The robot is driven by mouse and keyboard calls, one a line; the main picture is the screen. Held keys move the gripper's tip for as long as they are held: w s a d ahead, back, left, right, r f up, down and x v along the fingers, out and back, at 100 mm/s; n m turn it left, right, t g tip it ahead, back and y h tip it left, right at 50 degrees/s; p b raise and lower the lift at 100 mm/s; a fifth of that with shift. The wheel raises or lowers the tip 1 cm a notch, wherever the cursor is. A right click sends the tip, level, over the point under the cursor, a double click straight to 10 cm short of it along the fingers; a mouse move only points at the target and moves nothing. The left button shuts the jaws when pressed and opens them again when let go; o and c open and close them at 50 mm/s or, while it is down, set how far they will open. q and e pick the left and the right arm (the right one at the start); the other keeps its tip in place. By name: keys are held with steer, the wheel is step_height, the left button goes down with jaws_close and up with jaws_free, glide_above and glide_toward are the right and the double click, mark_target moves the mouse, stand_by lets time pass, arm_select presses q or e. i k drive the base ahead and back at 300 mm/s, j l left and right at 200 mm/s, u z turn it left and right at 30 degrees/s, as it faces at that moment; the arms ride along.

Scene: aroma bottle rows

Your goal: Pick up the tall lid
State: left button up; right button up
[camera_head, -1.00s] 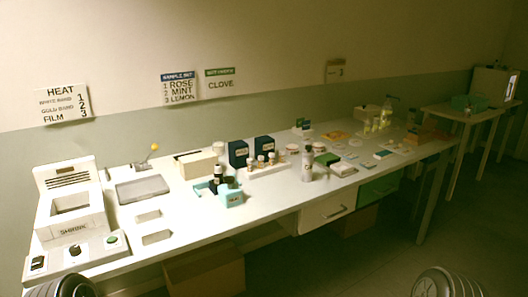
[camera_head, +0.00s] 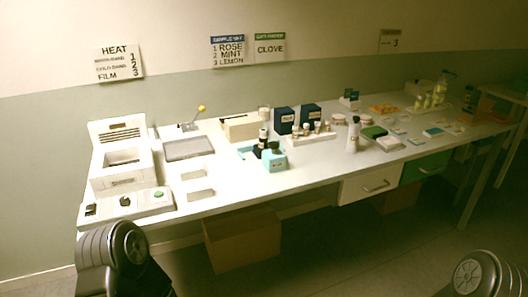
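I cannot make out for sure which object is the tall lid. Several small bottles with pale caps (camera_head: 317,127) stand in a row on a white rack (camera_head: 312,139) mid-table. A tall whitish bottle (camera_head: 353,135) stands upright to their right. A small white cylinder (camera_head: 264,113) stands behind the teal tray (camera_head: 247,152), which has dark-capped bottles by it. Round pale pieces (camera_head: 338,119) lie behind the tall bottle. Parts of both my arms show at the bottom edge, but neither gripper is in view.
On the long white table (camera_head: 235,190) are a shrink machine (camera_head: 125,160) at left, a grey tray (camera_head: 188,148), two dark blue boxes (camera_head: 284,120) and yellowish bottles (camera_head: 427,101) at far right. A cardboard box (camera_head: 240,240) sits underneath. The front strip is mostly bare.

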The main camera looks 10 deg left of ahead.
mark_target(309, 113)
steer(key=l+u, duration=0.1)
steer(key=u, duration=0.3)
steer(key=i+l+u, duration=0.1)
steer(key=u, duration=0.35)
steer(key=l+u, duration=0.25)
steer(key=l, duration=0.4)
steer(key=l+u, duration=0.25)
steer(key=l, duration=0.45)
steer(key=k+l+u, duration=0.1)
steer(key=l+u, duration=0.2)
steer(key=l, duration=0.35)
steer(key=k+l, duration=0.1)
steer(key=l, duration=0.4)
steer(key=k+l, duration=0.1)
steer(key=l, duration=0.35)
